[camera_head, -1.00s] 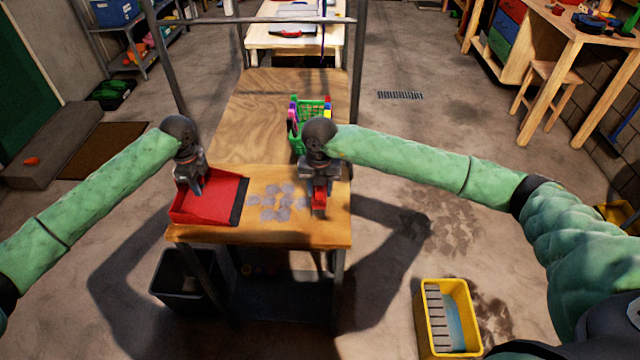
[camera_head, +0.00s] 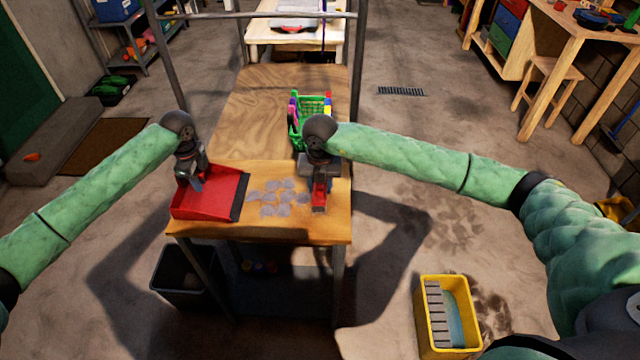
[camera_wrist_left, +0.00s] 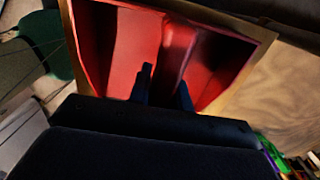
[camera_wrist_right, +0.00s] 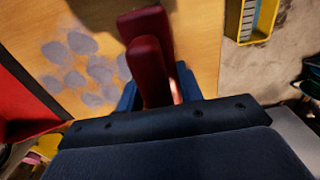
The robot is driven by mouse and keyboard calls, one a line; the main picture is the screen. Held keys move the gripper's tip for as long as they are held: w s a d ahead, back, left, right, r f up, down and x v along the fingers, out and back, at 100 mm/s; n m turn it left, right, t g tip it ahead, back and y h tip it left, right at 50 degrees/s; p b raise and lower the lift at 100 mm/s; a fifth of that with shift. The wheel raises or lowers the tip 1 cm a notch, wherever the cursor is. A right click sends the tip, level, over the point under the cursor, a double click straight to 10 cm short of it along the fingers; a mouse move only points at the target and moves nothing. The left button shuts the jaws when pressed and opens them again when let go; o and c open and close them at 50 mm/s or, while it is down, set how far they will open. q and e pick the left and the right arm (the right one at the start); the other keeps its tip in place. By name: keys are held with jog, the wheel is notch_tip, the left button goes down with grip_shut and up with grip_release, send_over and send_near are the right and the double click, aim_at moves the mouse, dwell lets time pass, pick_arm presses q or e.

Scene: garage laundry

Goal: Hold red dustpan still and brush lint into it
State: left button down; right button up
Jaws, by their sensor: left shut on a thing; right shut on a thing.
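The red dustpan (camera_head: 215,200) lies at the left front of the wooden table, its dark lip facing right. My left gripper (camera_head: 195,186) is shut on the dustpan; its fingers also show at a red ridge in the left wrist view (camera_wrist_left: 165,88). Several grey lint tufts (camera_head: 278,197) lie flat on the table just right of the lip. My right gripper (camera_head: 319,184) is shut on a red brush (camera_head: 319,201), right of the lint. The brush's red body fills the middle of the right wrist view (camera_wrist_right: 148,60). Its bristles are hidden there.
A green basket (camera_head: 298,135) with colourful items stands on the table (camera_head: 250,110) behind my right gripper. Metal posts rise beside the table. A black bin (camera_head: 180,275) is below left. A yellow bucket (camera_head: 425,325) stands on the floor at right.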

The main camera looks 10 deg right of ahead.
jog(key=shift+f, duration=0.55)
jog(key=shift+w+a, duration=0.4)
jog(key=shift+a, duration=1.05)
jog(key=shift+w+a, duration=0.45)
jog(key=shift+a, duration=1)
jog(key=shift+w+a, duration=0.4)
jog(key=shift+a, duration=1.05)
pick_arm(q)
jog(key=shift+r, duration=0.1)
pick_arm(e)
jog(key=shift+w+a, duration=0.15)
jog(key=shift+a, duration=0.55)
jog(key=shift+w+a, duration=0.35)
jog(key=shift+a, duration=0.85)
jog(key=shift+w+a, duration=0.35)
jog(key=shift+a, duration=0.85)
jog(key=shift+w+a, duration=0.35)
jog(key=shift+a, duration=0.85)
jog(key=shift+w+a, duration=0.3)
jog(key=shift+a, duration=0.65)
jog(key=shift+w+a, duration=0.25)
jog(key=shift+a, duration=0.7)
pick_arm(q)
jog(key=shift+s+d, duration=0.15)
pick_arm(e)
jog(key=shift+a+r, duration=0.1)
jog(key=shift+a, duration=0.1)
jog(key=shift+r, duration=0.1)
